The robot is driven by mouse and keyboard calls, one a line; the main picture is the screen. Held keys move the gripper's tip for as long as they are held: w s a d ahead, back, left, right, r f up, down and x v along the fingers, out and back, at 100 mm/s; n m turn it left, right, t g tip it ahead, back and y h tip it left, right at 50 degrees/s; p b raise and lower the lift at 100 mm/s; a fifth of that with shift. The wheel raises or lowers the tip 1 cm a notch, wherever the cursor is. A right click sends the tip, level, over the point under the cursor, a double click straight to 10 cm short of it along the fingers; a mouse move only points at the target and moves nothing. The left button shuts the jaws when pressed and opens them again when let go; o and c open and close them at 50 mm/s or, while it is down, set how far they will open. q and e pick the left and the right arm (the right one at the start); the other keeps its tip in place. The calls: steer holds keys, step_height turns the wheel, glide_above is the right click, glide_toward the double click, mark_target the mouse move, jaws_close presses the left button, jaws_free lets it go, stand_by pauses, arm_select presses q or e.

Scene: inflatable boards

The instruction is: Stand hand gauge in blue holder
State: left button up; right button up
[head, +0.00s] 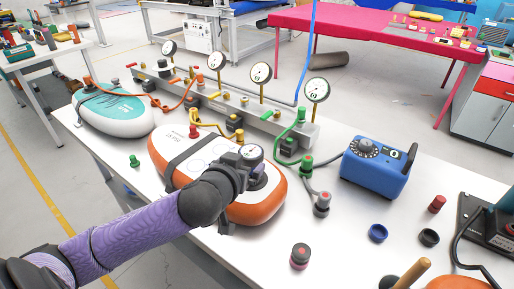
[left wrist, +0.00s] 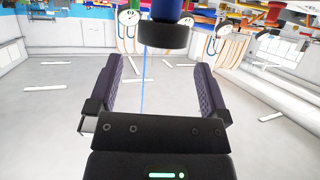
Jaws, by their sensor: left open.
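A round gauge with a white dial and dark casing (head: 251,154) shows over the near end of the orange-and-white board (head: 262,205). My left gripper (head: 250,176) is right beside it, partly hidden by my wrist. In the left wrist view my left gripper (left wrist: 153,85) has its two fingers wide apart. A black round-edged part with blue above it (left wrist: 163,36) stands beyond the fingertips; I cannot tell whether it is the gauge. An open blue ring-shaped holder (head: 377,233) sits empty on the white table to the right. My right gripper is not in view.
A metal rail with several dial gauges (head: 260,72) and coloured hoses runs behind the board. A blue pump box (head: 376,172) stands to the right. A black ring (head: 429,237), a red-topped cap (head: 300,256) and a grey valve (head: 322,204) stand near the blue holder.

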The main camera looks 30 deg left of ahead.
mark_target(252, 156)
arm_select(q)
steer(key=b+x, duration=0.1)
steer(key=x, duration=0.2)
steer(key=b+x, duration=0.1)
steer(key=x, duration=0.3)
steer(key=shift+a+f+b, duration=0.2)
steer(key=shift+f+b, duration=0.2)
steer(key=shift+f, duration=0.1)
steer(key=shift+w, duration=0.3)
steer(key=c, duration=1.1)
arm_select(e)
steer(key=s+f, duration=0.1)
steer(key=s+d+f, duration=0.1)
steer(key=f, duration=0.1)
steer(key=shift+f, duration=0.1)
